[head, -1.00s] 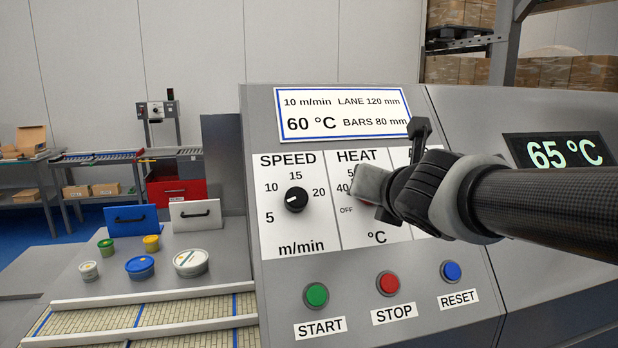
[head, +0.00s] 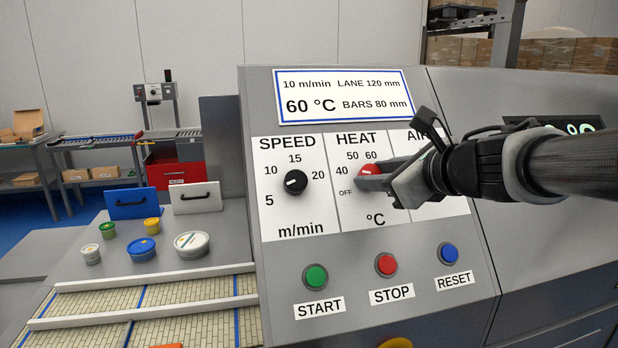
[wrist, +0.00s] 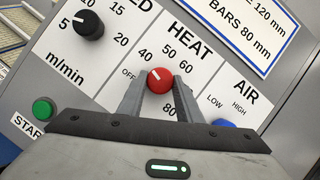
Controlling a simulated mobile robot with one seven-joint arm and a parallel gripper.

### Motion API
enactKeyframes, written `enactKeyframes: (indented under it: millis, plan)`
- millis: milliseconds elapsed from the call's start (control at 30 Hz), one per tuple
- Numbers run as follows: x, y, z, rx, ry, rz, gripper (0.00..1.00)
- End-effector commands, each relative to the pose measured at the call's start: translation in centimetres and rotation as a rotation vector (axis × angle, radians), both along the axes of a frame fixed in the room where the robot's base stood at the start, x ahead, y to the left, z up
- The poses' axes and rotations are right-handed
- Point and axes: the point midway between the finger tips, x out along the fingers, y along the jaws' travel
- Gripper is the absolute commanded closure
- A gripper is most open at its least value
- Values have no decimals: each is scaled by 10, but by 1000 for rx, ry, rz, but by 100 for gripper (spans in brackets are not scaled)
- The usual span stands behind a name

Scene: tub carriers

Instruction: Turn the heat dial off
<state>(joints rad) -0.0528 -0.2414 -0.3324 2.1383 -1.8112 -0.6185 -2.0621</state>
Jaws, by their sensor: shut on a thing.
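The red heat dial (head: 369,169) sits on the white HEAT panel, right of the black speed dial (head: 296,182). My gripper (head: 368,178) reaches in from the right, and its fingers are shut on the heat dial. In the wrist view the heat dial (wrist: 160,80) shows between the two fingertips. Its white mark points up and left, toward the side with 40 and OFF; I cannot tell the exact setting. The OFF label (head: 345,192) is at the dial's lower left. My gripper hides the 80 end of the scale in the head view.
Green START (head: 315,277), red STOP (head: 386,265) and blue RESET (head: 448,253) buttons lie below the dials. A sign (head: 344,95) above reads 60 °C. The lit display (head: 580,128) is mostly behind my arm. Several tubs stand left of the console.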

Motion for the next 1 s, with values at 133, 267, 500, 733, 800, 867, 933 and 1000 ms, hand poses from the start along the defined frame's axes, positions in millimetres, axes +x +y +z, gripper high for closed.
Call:
enactKeyframes:
  millis: [133,267,500,733,800,867,933,1000]
  plan:
    - [1,-1,-2,-101,-22,92,91]
    - [2,-2,-1,-187,-39,171,91]
    - [3,-2,1,-320,-66,296,91]
    - [3,-2,3,-404,-82,373,91]
    - [3,-1,3,-420,-87,388,91]
    - [3,-1,3,-429,-88,398,91]
    - [3,-1,4,-439,-91,407,91]
    - [3,-1,4,-445,-93,412,91]
